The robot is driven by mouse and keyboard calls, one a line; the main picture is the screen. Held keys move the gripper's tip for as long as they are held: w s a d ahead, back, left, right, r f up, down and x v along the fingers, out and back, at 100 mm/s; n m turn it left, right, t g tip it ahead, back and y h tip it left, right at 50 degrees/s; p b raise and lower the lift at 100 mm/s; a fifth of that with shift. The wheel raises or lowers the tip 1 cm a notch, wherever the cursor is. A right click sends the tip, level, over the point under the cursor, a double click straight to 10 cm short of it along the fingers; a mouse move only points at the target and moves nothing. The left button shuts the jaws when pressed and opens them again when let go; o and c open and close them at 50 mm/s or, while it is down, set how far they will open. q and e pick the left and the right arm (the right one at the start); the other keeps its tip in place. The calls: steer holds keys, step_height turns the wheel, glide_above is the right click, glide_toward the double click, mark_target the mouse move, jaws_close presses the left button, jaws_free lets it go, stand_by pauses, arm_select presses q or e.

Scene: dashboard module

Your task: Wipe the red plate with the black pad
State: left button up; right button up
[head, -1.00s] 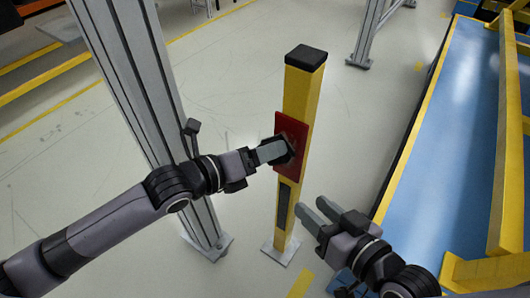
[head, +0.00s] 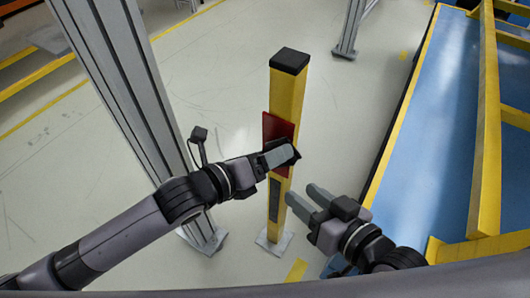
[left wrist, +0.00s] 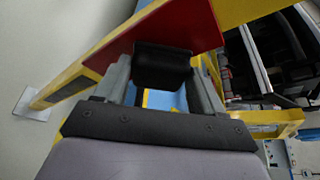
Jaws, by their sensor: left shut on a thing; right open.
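The red plate (head: 277,129) is fixed upright on the side of a yellow post. In the left wrist view the red plate (left wrist: 190,26) fills the upper middle. My left gripper (head: 284,156) is shut on the black pad (head: 293,154), at the plate's lower part. The left wrist view shows the black pad (left wrist: 162,66) between the fingers, right by the plate's edge; I cannot tell whether its whole face touches. My fingers and the pad hide part of the plate's lower end. My right gripper (head: 299,193) is open and empty, lower and right of the post.
The yellow post (head: 287,92) has a black cap and a base plate on the floor. A grey metal column (head: 125,90) stands left, behind my left arm. A blue platform with yellow rails (head: 425,150) lies right. Pale floor between is clear.

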arm_select(q)
steer(key=shift+d+r, duration=0.1)
steer(key=shift+r, duration=0.05)
steer(key=s+a+p, duration=0.3)
steer(key=s, duration=0.2)
steer(key=shift+a, duration=0.3)
steer(key=shift+w, duration=0.1)
steer(key=shift+s+a+p, duration=0.45)
steer(key=shift+s+p, duration=0.05)
steer(key=shift+s, duration=0.15)
steer(key=shift+s+a+p, duration=0.45)
steer(key=shift+s+p, duration=0.05)
steer(key=shift+s, duration=0.1)
